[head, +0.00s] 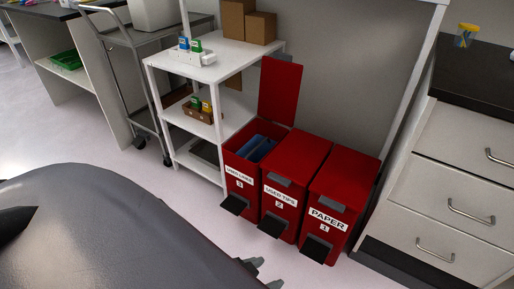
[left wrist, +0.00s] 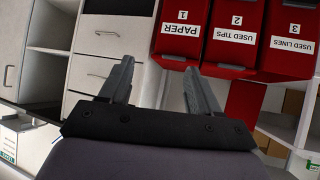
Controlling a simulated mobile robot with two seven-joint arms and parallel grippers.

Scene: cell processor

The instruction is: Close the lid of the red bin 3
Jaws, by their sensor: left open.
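The red bin 3 (head: 238,195) is the leftmost of three red bins in the head view, labelled "USED LINES". Its lid (head: 281,90) stands open, upright at the back, and something blue shows inside. In the left wrist view, which is upside down, bin 3 (left wrist: 289,67) is at the right edge, with its raised lid (left wrist: 242,102) below it. My left gripper (head: 264,273) is at the bottom of the head view, in front of the bins and apart from them. Its fingers (left wrist: 158,67) are spread and empty. My right gripper is not seen.
Bins 2 (head: 282,212) and 1 (head: 330,205), both with lids shut, stand right of bin 3. Black pedals stick out in front. A white shelf (head: 216,58) is close on the left, drawers (head: 446,190) on the right. The floor in front is clear.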

